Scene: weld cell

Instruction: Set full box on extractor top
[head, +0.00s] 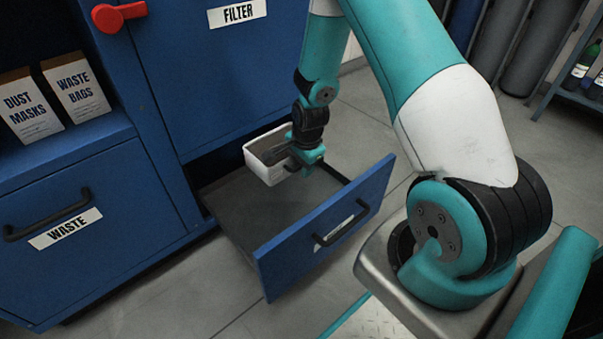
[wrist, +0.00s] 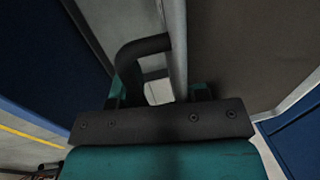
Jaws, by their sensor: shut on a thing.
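A small white box (head: 262,170) is at the inner part of an open blue drawer (head: 229,212). I cannot tell whether it rests on the drawer floor or hangs just above it. My gripper (head: 301,164) is at its right side, shut on the box's dark handle (wrist: 147,46). In the wrist view the box's pale wall runs up beside the handle, and a flat grey-brown surface (wrist: 235,50) lies to its right, which looks like its contents. The blue extractor cabinet (head: 190,75) stands behind, with a FILTER label; its top is out of view.
The drawer front (head: 335,222) with a black handle sticks out into the room. A ledge on the left holds packs marked DUST MASKS (head: 30,112) and WASTE BAGS (head: 76,88), above a WASTE drawer (head: 95,250). A red lever (head: 118,15) juts out at upper left. Grey floor is clear behind the drawer.

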